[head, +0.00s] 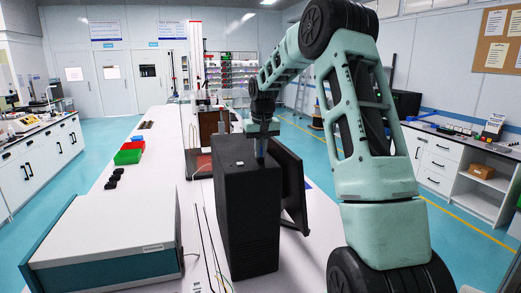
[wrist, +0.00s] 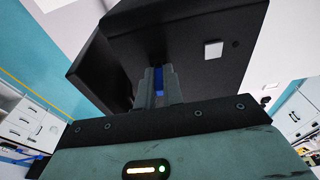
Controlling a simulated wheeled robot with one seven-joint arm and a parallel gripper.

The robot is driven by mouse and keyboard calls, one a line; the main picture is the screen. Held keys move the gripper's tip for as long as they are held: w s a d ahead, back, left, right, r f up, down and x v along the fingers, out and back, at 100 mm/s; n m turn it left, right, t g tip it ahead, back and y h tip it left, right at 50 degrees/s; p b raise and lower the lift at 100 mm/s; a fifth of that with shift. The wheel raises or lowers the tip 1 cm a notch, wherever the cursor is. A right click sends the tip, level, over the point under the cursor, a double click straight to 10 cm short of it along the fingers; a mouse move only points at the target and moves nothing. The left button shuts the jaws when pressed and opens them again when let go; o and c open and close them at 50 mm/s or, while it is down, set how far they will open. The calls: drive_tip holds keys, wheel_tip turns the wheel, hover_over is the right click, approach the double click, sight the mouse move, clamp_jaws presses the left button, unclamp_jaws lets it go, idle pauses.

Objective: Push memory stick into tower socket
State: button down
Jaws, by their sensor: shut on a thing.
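The black computer tower (head: 248,225) stands upright on the long white bench. In the wrist view its dark top face (wrist: 190,25) carries a white square and a small round button. My gripper (head: 261,154) points down at the tower's top, near its far right edge. It is shut on the blue memory stick (wrist: 158,77), which shows as a narrow blue strip between the fingers. The socket is hidden behind the fingers and the stick, so I cannot tell whether the stick's tip is in it.
A dark monitor-like panel (head: 290,188) stands close behind the tower on the right. A grey and teal instrument box (head: 110,240) fills the front left. Thin rods or cables lie between them. Red and green bins (head: 129,156) and small black items (head: 113,180) lie along the bench's left side.

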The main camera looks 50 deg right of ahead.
drive_tip(key=shift+s+a+f, duration=0.1)
drive_tip(key=shift+f, duration=0.3)
drive_tip(key=c, duration=1.5)
unclamp_jaws()
drive_tip(key=shift+o, duration=0.2)
drive_tip(key=shift+f, duration=0.1)
drive_tip(key=shift+a, duration=0.2)
drive_tip(key=shift+r+b, duration=0.3)
drive_tip(key=shift+r, duration=0.05)
wheel_tip(320, 180, up, 18)
drive_tip(key=s+b, duration=0.2)
drive_tip(key=b, duration=0.1)
drive_tip(key=shift+s+a+f, duration=0.2)
drive_tip(key=shift+a+f, duration=0.05)
